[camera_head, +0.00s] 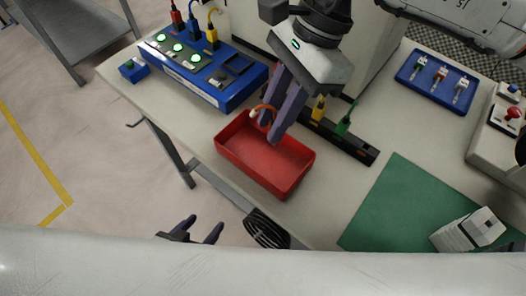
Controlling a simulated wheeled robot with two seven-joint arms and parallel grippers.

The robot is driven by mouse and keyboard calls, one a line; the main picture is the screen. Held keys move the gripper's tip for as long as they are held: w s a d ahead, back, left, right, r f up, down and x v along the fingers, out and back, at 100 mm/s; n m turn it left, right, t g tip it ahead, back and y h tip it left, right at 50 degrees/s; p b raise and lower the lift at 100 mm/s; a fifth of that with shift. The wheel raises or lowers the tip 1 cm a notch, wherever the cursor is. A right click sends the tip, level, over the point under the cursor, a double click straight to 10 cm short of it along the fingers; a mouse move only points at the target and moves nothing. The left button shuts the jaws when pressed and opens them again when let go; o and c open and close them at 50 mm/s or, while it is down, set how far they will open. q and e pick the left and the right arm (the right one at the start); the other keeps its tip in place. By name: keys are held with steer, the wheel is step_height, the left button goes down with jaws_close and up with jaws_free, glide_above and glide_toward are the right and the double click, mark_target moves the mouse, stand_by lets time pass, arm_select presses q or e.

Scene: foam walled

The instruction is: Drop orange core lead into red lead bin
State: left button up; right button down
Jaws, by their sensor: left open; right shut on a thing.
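The red bin (266,166) is an open, rectangular box on the near part of the table, and it looks empty. My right gripper (265,122) reaches down from the top over the bin's back left edge. It is shut on the orange core lead (257,111), a short curved orange piece that shows at the left of the fingers. Part of the lead is hidden by the fingers. My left gripper (197,235) is open and empty, low in the picture in front of the table edge.
A blue panel (196,72) with green lights and plugged leads stands at the back left. A black strip (340,138) with yellow and green leads lies right of the bin. A green mat (400,205) and a blue tray (437,82) are at the right.

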steer(key=c, duration=1.4)
jaws_free()
steer(key=shift+c, duration=0.2)
steer(key=b+v, duration=0.1)
steer(key=v, duration=0.9)
steer(key=shift+r, duration=0.2)
